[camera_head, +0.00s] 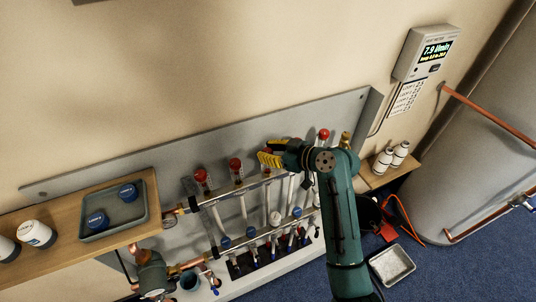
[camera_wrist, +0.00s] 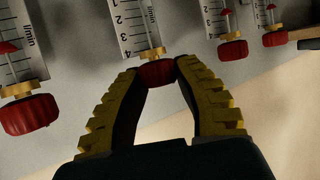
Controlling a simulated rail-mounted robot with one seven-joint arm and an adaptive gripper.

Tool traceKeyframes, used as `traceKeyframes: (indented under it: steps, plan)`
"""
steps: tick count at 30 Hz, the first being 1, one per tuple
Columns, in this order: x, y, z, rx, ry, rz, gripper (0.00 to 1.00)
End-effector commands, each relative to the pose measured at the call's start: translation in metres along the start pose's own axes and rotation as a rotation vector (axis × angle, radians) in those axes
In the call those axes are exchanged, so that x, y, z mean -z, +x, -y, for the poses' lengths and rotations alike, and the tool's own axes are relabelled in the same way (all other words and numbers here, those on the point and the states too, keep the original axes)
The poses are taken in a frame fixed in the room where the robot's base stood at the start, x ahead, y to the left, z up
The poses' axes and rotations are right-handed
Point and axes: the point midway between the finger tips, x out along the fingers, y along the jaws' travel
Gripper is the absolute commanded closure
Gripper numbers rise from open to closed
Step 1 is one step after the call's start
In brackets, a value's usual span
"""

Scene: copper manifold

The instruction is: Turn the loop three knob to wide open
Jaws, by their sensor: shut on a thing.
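My gripper (camera_wrist: 158,74) is shut on a red knob (camera_wrist: 157,72) at the end of a flow tube with a printed scale (camera_wrist: 138,25), the fingers touching it on both sides. A brass collar (camera_wrist: 150,53) sits by the knob. No red float shows in the visible part of this tube. In the head view my gripper (camera_head: 270,158) covers this knob, which lies between two red knobs on the left (camera_head: 236,164) and one on the right (camera_head: 323,134). The knob's turn position cannot be told.
Neighbouring knobs stand close by in the wrist view, one left (camera_wrist: 28,113) and two right (camera_wrist: 232,49). The wall meter (camera_head: 427,53) reads about 7.9 l/min. A wooden shelf (camera_head: 148,200) with a tray is left; two white bottles (camera_head: 383,160) are right.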

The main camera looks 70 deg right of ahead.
Motion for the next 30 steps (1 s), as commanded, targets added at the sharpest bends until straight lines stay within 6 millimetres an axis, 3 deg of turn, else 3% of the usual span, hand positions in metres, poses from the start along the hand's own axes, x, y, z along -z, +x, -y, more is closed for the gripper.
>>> traceKeyframes:
  steps: [17,18,21,22,30]
  plan:
    - [-0.0044,0.0014,0.0007,0.039,-0.01,0.008,1.0]
    - [-0.0045,0.0014,0.0007,0.039,-0.01,0.008,0.62]
    - [-0.0038,0.0013,0.0006,0.038,-0.011,0.007,0.43]
    - [-0.0034,0.0012,0.0006,0.038,-0.011,0.006,0.39]
    - [-0.0016,0.0001,0.0001,0.036,-0.013,0.004,0.39]
